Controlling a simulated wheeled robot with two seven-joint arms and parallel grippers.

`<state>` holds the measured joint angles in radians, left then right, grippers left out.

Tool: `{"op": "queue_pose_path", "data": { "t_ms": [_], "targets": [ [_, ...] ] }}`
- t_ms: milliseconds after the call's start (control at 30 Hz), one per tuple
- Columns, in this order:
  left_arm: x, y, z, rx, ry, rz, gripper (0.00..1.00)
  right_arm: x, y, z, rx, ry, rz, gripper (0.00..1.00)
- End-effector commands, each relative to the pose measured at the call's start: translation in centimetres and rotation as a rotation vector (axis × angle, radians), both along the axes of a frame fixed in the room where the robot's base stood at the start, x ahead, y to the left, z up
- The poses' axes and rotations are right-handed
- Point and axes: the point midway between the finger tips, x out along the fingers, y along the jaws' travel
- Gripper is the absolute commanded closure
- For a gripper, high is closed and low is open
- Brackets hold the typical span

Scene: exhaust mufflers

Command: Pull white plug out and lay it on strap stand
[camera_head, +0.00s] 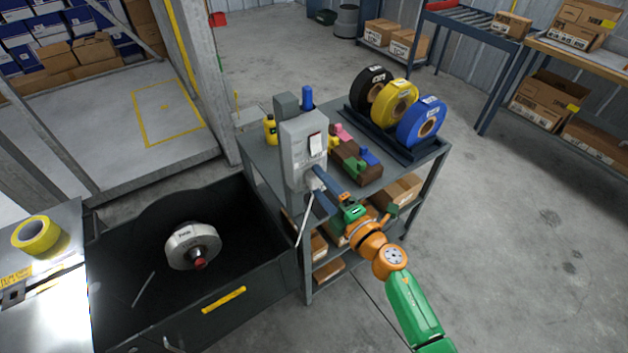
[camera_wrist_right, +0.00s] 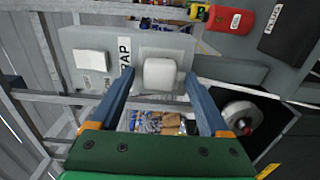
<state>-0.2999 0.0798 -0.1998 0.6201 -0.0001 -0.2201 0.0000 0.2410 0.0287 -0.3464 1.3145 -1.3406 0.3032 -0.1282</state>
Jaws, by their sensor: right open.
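A white block that looks like the plug (camera_wrist_right: 160,74) sits against a grey box; it is small and mostly hidden by the fingers in the head view. The grey box (camera_head: 303,140) stands upright on the cart's near left corner. My right gripper (camera_head: 312,179) is open at the box's lower front. In the right wrist view its two blue fingers (camera_wrist_right: 159,78) stand on either side of the white block, with no clear contact seen. A dark stand (camera_head: 430,152), possibly the strap stand, holds black, yellow and blue rolls at the cart's back right. My left gripper is out of view.
The grey cart (camera_head: 258,158) also bears a block tray with coloured pieces (camera_head: 350,165) and a yellow bottle (camera_head: 270,130). A dark bin (camera_head: 130,235) at left holds a silver roll (camera_head: 193,246). Floor is open at right.

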Motion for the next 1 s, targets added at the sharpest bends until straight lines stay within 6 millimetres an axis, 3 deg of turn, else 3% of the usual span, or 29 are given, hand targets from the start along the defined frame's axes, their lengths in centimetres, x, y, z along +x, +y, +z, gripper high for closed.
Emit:
{"op": "queue_pose_path", "data": {
  "t_ms": [200,1000],
  "targets": [
    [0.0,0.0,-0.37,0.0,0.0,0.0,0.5,0.79,0.63,0.02,0.001,-0.001,0.001,0.2],
    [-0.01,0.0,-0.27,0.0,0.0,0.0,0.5,0.79,0.6,0.01,0.0,0.0,0.0,0.2]
  ]
}}
